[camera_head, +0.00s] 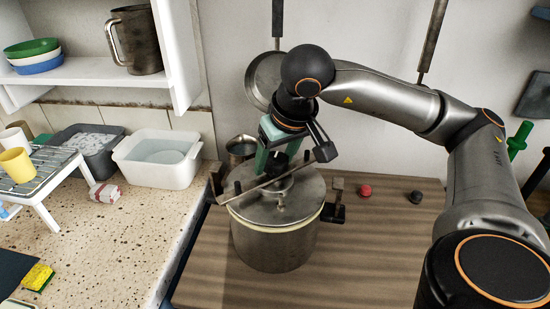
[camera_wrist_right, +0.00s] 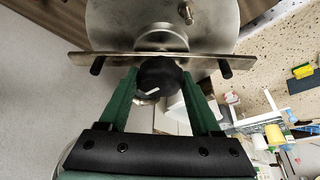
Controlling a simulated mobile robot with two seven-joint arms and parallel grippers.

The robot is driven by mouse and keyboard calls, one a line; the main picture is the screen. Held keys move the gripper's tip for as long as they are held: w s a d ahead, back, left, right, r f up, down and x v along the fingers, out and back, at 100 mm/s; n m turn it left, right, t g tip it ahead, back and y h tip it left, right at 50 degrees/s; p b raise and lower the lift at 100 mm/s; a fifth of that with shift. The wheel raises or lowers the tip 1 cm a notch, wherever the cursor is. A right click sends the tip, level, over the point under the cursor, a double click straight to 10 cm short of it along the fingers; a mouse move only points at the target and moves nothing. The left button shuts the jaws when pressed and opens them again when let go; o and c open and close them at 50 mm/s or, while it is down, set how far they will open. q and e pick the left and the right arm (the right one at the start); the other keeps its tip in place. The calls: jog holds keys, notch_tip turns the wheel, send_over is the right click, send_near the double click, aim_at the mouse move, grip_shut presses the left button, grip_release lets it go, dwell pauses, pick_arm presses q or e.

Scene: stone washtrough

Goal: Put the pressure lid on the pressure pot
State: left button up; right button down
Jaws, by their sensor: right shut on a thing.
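The pressure pot (camera_head: 275,250) is a wide steel pot standing on the brown wooden counter, with a dark side handle at its right. The pressure lid (camera_head: 300,201) is a round steel disc with a long crossbar and a black knob. It lies over the pot's mouth, about level, with a pale ring showing under its front edge; I cannot tell whether it is fully seated. My right gripper (camera_head: 277,163) comes down from above, its green fingers shut on the lid's black knob. The right wrist view also shows the lid (camera_wrist_right: 110,22) and the knob between the fingers. My left gripper is not in view.
A small metal pot (camera_head: 241,148) stands behind the pressure pot. A red ball-like thing (camera_head: 365,191) and a dark one (camera_head: 416,197) lie to the right. A white basin (camera_head: 158,158) and a white rack (camera_head: 50,165) stand on the speckled counter at left. The wood's front is clear.

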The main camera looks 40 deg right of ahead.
jog(key=shift+f+b, duration=0.15)
jog(key=shift+b, duration=0.15)
dwell(0.6)
jog(key=shift+c, duration=1.3)
grip_release()
jog(key=shift+o, duration=1.3)
jog(key=shift+f, duration=0.1)
jog(key=shift+r+p, duration=2.75)
jog(key=shift+r, duration=0.85)
